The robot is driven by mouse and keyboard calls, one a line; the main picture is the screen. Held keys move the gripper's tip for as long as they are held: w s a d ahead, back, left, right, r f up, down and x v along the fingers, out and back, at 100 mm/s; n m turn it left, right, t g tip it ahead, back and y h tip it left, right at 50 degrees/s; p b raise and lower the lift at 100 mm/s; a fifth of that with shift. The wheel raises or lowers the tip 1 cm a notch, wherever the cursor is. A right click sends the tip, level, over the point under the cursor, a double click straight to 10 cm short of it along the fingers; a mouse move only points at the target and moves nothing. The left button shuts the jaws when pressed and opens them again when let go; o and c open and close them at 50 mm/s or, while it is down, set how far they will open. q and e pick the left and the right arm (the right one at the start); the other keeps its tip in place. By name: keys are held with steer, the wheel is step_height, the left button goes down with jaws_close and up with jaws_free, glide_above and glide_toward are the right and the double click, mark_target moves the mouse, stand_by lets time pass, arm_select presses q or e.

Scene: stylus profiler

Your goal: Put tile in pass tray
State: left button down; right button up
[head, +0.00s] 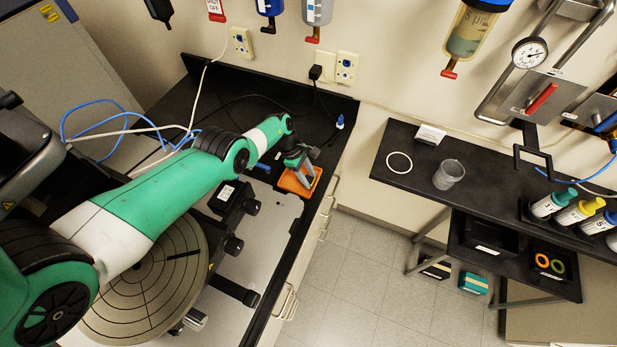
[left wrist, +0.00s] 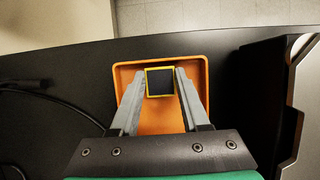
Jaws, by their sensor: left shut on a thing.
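The tile is a small dark square with a yellow edge (left wrist: 160,82). In the left wrist view it sits between the fingertips of my left gripper (left wrist: 160,84), which is shut on it. The orange tray (left wrist: 161,124) is below and around the tile in that view, with its rim showing on the far side and both sides. I cannot tell whether the tile touches the tray floor. In the head view my left gripper (head: 305,177) is over the orange tray (head: 288,184) on the black bench. The tile is not clear there. My right gripper is not in view.
The profiler's round stage (head: 145,290) and black knobs (head: 234,245) stand left of and nearer than the tray. A blue-capped bottle (head: 340,122) and cables lie behind. A separate black table (head: 405,165) with a glass beaker (head: 448,174) is at the right.

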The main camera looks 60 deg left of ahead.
arm_select(q)
steer(key=shift+c, duration=1.9)
jaws_free()
steer(key=shift+f, duration=0.15)
steer(key=shift+r+p, duration=0.4)
steer(key=shift+r, duration=0.05)
steer(key=p+v, duration=0.9)
steer(key=v, duration=0.2)
steer(key=shift+r+p, duration=0.25)
steer(key=shift+p, duration=0.15)
steer(key=shift+s+a, duration=0.1)
steer(key=shift+s, duration=0.05)
